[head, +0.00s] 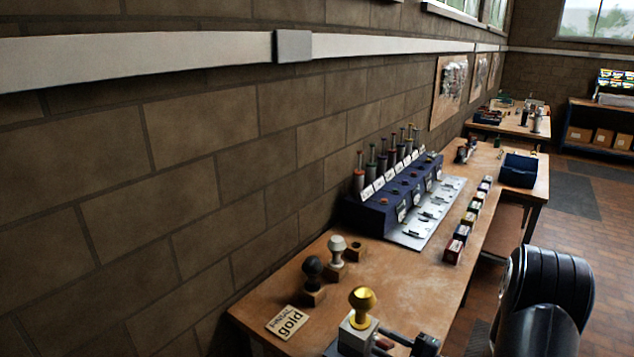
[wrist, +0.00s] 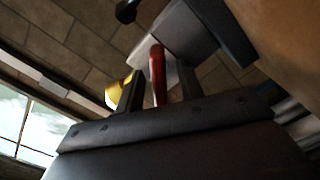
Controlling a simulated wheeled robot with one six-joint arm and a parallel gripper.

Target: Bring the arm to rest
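My gripper (head: 408,343) is low at the front of the near bench, just right of a stamp-like piece with a gold knob (head: 362,300) on a pale block (head: 356,334). In the wrist view my two fingers (wrist: 160,92) stand apart. A slim red bar (wrist: 157,75) shows between them, with a gap on each side, so it does not look clamped. What the bar belongs to is unclear. The gold knob (wrist: 113,94) appears left of the left finger. A grey block-like part (wrist: 180,38) lies beyond the fingertips. My black arm link fills the lower right of the head view.
The wooden bench (head: 335,280) runs along a block wall. It holds a black-knobbed stamp (head: 313,270), a white-knobbed stamp (head: 337,249), a "gold" card (head: 287,322), a blue rack (head: 385,208), several small boxes (head: 456,245) and a blue bin (head: 519,171). Floor at right is open.

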